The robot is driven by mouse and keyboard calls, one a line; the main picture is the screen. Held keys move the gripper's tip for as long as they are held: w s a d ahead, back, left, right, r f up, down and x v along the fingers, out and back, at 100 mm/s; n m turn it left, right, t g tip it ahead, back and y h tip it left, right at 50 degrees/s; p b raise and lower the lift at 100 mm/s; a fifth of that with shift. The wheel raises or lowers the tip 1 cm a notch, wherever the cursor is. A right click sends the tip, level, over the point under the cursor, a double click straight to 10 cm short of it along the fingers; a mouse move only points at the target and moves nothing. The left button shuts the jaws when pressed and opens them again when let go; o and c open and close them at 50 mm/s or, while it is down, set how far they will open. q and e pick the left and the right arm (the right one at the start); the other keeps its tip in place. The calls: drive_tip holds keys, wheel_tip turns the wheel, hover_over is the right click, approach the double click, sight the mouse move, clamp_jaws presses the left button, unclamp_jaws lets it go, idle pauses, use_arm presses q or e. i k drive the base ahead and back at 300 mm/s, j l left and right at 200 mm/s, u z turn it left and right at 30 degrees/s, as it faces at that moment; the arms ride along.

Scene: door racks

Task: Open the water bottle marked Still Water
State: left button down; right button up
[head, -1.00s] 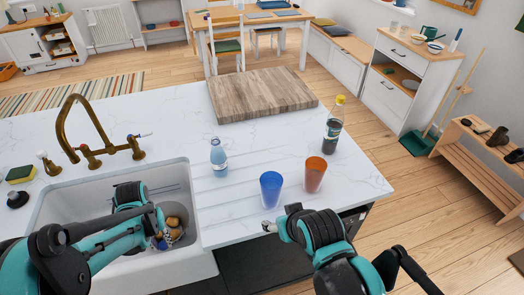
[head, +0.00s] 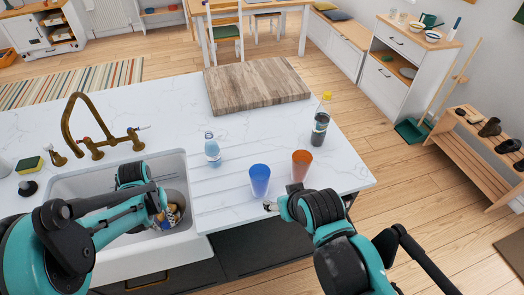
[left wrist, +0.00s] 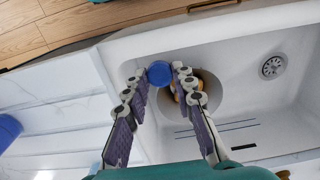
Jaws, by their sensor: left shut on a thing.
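A small clear bottle with a pale blue tint (head: 212,151) stands upright on the white counter, right of the sink. Its label is too small to read. My left gripper (head: 163,228) is over the sink, apart from the bottle. In the left wrist view, my left gripper (left wrist: 160,80) is shut on a round blue thing (left wrist: 158,73) that looks like a bottle cap, held between the fingertips. My right gripper (head: 270,206) is at the counter's front edge, near the blue cup; its fingers are too small to judge.
A blue cup (head: 260,181) and an orange cup (head: 301,166) stand right of the bottle. A dark bottle with a yellow cap (head: 320,125) stands behind them. A wooden board (head: 257,87) lies at the back. The sink (head: 90,180) has a brass tap (head: 97,140) and a bowl inside.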

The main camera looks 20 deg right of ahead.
sight(212, 149)
drive_tip(key=k+l, duration=0.1)
drive_tip(key=l, duration=0.25)
drive_tip(key=k+l, duration=0.15)
drive_tip(key=l, duration=0.2)
drive_tip(key=k+l, duration=0.1)
drive_tip(key=l, duration=0.25)
drive_tip(key=k+l, duration=0.1)
drive_tip(key=l, duration=0.25)
